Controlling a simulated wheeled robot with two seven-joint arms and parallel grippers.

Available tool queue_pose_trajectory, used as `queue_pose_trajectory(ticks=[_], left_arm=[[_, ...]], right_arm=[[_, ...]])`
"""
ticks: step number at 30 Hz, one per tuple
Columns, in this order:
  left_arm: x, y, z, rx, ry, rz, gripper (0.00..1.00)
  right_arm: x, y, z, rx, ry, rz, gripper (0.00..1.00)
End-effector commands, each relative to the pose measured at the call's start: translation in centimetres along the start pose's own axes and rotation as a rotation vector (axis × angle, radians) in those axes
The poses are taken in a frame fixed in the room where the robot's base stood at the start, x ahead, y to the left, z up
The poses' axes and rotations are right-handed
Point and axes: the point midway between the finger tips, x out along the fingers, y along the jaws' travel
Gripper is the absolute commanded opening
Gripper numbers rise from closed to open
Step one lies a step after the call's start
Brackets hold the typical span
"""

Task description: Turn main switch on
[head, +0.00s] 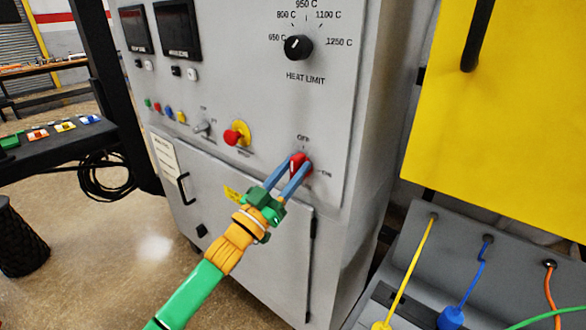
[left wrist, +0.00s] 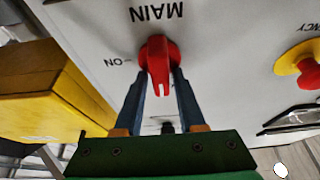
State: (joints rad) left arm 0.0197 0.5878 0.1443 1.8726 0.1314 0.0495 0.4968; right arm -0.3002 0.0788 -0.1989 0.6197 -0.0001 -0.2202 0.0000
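The main switch is a red rotary knob (head: 299,164) low on the grey furnace panel, with OFF above it and ON to its right in the head view. In the left wrist view the knob (left wrist: 158,62) appears upside down, and its white-marked end points toward the OFF side. My left gripper (head: 294,172) has its two blue fingers on either side of the knob. In the left wrist view the fingers (left wrist: 161,82) appear to touch both sides of its raised handle. My right gripper is not in view.
A red-and-yellow emergency button (head: 236,134) sits left of the switch; it shows in the left wrist view (left wrist: 308,78). The heat limit dial (head: 298,47) is above. A yellow panel (head: 500,110) and a grey console (head: 460,245) with coloured cables stand to the right.

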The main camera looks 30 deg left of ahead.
Motion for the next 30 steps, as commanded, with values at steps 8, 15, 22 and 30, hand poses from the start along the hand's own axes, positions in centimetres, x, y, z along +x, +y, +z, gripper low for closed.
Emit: queue_pose_trajectory(ticks=[8,15,22,30], left_arm=[[-0.02,-0.01,0.03,0.000,-0.001,0.000,0.00],[-0.03,-0.01,0.11,0.033,-0.003,0.013,0.00],[-0.04,0.07,0.10,0.159,-0.003,0.065,0.00],[-0.04,0.24,0.12,0.391,-0.004,0.161,0.00]], right_arm=[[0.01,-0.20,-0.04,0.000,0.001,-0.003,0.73],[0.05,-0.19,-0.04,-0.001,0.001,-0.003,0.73],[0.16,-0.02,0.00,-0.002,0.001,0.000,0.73],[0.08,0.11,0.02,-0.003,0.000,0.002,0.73]])
